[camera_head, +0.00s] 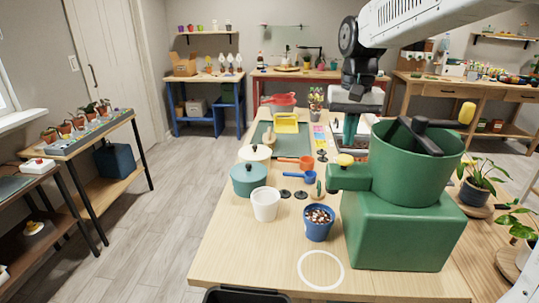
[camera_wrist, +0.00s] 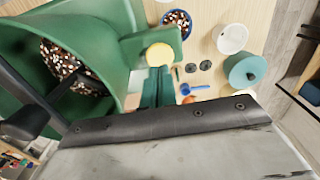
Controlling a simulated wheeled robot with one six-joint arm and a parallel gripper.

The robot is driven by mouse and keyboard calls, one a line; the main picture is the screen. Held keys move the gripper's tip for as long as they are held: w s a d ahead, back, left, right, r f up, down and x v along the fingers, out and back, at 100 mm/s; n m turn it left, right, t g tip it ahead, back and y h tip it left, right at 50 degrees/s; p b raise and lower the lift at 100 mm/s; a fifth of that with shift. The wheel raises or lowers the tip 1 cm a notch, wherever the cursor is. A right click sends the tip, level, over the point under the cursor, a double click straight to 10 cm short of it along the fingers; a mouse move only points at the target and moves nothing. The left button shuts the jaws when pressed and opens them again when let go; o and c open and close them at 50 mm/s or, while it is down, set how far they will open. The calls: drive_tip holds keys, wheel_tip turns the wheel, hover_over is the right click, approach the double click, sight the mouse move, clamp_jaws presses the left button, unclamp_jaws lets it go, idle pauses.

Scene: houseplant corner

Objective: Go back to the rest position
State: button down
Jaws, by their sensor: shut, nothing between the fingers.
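My gripper (camera_head: 349,128) hangs from my raised arm, above the far part of the wooden table (camera_head: 235,255) and behind the green machine. Its fingers are together and hold nothing. In the wrist view the shut fingers (camera_wrist: 158,86) show beyond the dark edge of my wrist. The green machine (camera_head: 405,235) stands at the table's near right, with an open hopper (camera_head: 400,170) and a dark crank with a yellow knob (camera_head: 467,113). In the wrist view the hopper (camera_wrist: 110,35) holds a brown and white mix (camera_wrist: 72,70).
A blue pot of mix (camera_head: 318,232), a white pot (camera_head: 265,207) and a teal lidded pot (camera_head: 248,182) stand left of the machine. Floor (camera_head: 170,220) is clear at left.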

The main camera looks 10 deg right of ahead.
drive_tip(key=s+f+n, duration=0.1)
drive_tip(key=s+f, duration=0.1)
drive_tip(key=s, duration=1.2)
drive_tip(key=s+a+f+n+t, duration=0.1)
drive_tip(key=s+f+n, duration=0.1)
drive_tip(key=s, duration=1.1)
drive_tip(key=shift+s+a+f, duration=0.25)
drive_tip(key=shift+s+f, duration=0.15)
drive_tip(key=shift+f, duration=0.15)
